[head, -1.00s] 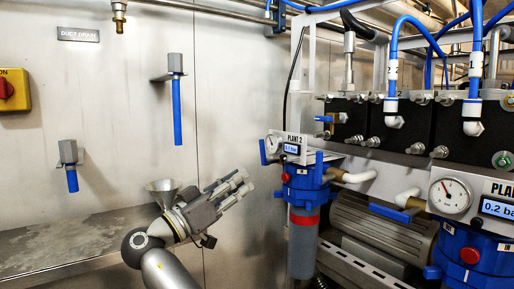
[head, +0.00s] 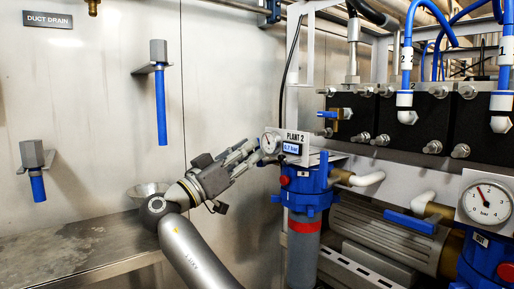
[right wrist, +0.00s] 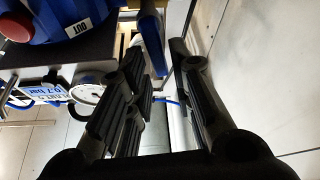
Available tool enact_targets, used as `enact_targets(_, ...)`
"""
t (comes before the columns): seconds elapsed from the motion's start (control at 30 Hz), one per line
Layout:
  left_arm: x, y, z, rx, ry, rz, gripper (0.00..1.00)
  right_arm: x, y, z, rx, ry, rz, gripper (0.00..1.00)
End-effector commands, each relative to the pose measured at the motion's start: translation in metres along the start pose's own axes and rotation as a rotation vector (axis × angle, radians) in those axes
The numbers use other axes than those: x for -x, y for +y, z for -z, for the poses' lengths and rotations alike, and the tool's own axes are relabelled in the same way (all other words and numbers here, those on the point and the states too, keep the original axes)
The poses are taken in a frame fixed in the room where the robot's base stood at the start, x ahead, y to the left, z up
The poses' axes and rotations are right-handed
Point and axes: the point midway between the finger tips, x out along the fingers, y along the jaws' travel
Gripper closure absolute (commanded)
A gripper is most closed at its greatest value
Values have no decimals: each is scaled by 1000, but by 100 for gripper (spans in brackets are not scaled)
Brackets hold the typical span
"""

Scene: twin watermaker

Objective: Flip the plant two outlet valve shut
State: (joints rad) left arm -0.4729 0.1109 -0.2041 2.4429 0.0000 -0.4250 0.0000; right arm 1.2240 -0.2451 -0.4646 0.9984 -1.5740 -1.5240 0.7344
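The plant 2 unit, with a blue housing (head: 305,192) and a gauge panel (head: 292,147), stands right of centre in the head view. My right gripper (head: 250,152) reaches its left side, fingertips beside the gauge. In the right wrist view the gripper (right wrist: 160,95) is open and empty, a finger on each side. A blue valve lever (right wrist: 151,42) lies beyond the fingertips, roughly in line with the gap, near a housing label reading OUT (right wrist: 78,29). Contact cannot be told. In the head view that lever is hidden around my fingers. My left gripper is out of view.
Another blue lever (head: 323,169) stands upright on the right of plant 2. A horizontal blue lever (head: 410,222) and gauge (head: 487,203) belong to the unit at right. A steel ledge (head: 80,245) and blue-tubed drain fittings (head: 161,110) are at left.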

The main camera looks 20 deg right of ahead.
Motion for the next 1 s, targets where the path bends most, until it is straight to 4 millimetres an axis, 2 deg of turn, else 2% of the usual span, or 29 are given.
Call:
enact_targets(0.1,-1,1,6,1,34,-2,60,-18,0,0,0,0,-2,79)
enact_targets(0.2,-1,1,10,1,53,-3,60,-28,0,0,0,-1,-1,79)
enact_targets(0.57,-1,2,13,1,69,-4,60,-35,0,0,0,0,1,79)
enact_targets(0.6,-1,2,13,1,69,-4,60,-35,0,0,0,0,1,80)
enact_targets(0.77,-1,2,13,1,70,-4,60,-35,0,0,0,0,1,100)
enact_targets(1.0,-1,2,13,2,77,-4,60,-34,0,0,-13,-1,-5,100)
